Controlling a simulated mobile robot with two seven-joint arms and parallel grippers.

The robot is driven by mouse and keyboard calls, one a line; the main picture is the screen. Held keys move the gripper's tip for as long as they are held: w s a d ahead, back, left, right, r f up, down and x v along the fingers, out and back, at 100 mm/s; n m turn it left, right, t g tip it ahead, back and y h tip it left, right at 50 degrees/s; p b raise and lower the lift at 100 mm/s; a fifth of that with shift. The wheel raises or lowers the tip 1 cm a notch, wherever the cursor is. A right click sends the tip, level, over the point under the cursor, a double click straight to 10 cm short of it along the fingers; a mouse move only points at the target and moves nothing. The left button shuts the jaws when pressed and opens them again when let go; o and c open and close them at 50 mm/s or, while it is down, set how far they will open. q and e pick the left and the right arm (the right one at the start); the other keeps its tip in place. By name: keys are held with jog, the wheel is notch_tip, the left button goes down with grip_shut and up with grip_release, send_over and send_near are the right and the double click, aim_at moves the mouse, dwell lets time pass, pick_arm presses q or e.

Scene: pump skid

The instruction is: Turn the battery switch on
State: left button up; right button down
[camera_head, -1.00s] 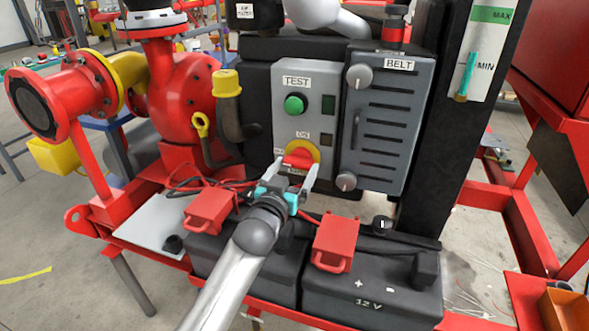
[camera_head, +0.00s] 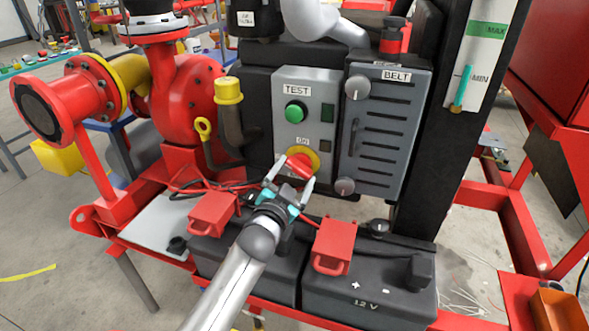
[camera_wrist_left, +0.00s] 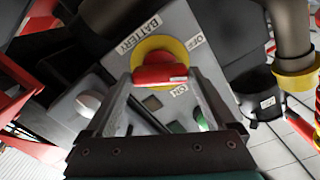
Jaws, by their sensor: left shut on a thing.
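The battery switch is a red knob (camera_head: 299,165) on a yellow round plate (camera_head: 314,156), low on the grey panel with the green button. My left gripper (camera_head: 290,180) reaches it from below and is shut on the knob, one finger on each side. In the head view the knob slants from upper left to lower right. In the left wrist view the red knob (camera_wrist_left: 160,75) lies between the fingertips (camera_wrist_left: 160,86), with labels BATTERY, OFF and ON around the yellow plate (camera_wrist_left: 155,58). The ON label is close to the knob's right end there. My right gripper is out of view.
Above the switch is a green TEST button (camera_head: 295,112). A BELT cover (camera_head: 385,135) with round knobs stands to the right. Below are black batteries (camera_head: 365,290) with red terminal covers (camera_head: 334,243). A yellow-capped pipe (camera_head: 229,92) stands to the left.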

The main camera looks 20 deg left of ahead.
pick_arm(q)
jog(key=m, duration=0.3)
jog(key=shift+p, duration=0.4)
jog(key=m, duration=0.2)
jog(key=shift+m, duration=0.4)
jog(key=m, duration=0.3)
jog(key=shift+p, duration=0.35)
jog(key=shift+m, duration=1.4)
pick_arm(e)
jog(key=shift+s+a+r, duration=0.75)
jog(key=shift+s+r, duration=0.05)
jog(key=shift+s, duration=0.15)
pick_arm(q)
jog(key=shift+m, duration=0.3)
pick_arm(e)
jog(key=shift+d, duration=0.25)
pick_arm(q)
jog(key=o, duration=1.1)
jog(key=shift+c, duration=0.2)
